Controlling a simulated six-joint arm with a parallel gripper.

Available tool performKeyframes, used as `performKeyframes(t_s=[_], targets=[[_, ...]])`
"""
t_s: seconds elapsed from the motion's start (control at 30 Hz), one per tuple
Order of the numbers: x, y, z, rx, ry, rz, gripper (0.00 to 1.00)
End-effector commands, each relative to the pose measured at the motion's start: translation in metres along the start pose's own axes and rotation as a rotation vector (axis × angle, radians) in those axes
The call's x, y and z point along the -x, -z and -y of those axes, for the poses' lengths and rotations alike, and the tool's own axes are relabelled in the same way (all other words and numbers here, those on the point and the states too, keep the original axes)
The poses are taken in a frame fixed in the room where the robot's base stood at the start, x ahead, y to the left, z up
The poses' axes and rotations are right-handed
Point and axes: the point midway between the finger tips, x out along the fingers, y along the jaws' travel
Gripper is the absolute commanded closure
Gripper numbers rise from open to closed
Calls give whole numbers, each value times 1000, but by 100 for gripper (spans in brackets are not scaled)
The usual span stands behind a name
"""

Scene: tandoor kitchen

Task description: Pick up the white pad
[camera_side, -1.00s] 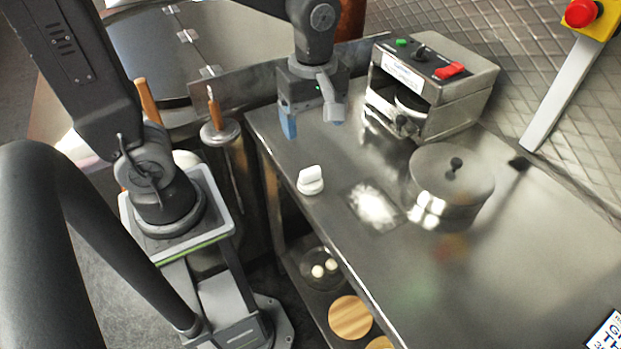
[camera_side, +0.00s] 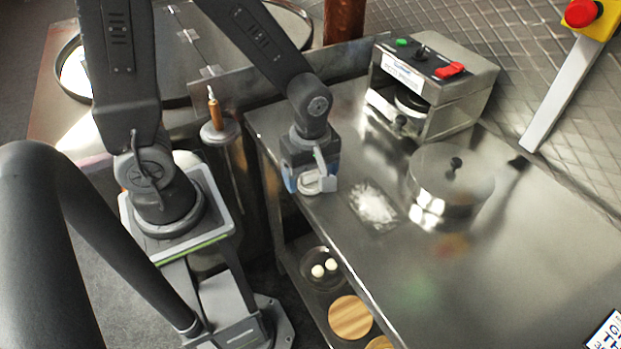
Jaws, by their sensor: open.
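The white pad (camera_side: 311,184) sits on the steel table near its left edge. My gripper (camera_side: 312,183) is down at the pad, with its open fingers on either side of it: a bluish finger at the left and a grey one at the right. The fingers and the gripper body cover much of the pad. I cannot tell whether either finger touches it.
A steel press with a red switch (camera_side: 438,85) stands at the back of the table.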

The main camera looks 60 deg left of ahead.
Motion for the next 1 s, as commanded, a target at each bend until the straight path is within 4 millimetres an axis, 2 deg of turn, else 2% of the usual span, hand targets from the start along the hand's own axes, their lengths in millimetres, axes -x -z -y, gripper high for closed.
performKeyframes(t_s=[0.23,0.77,1.0], targets=[[-2,0,0,0,-2,0,22],[-1,0,0,0,-2,0,73],[-1,0,0,0,-2,0,74]])
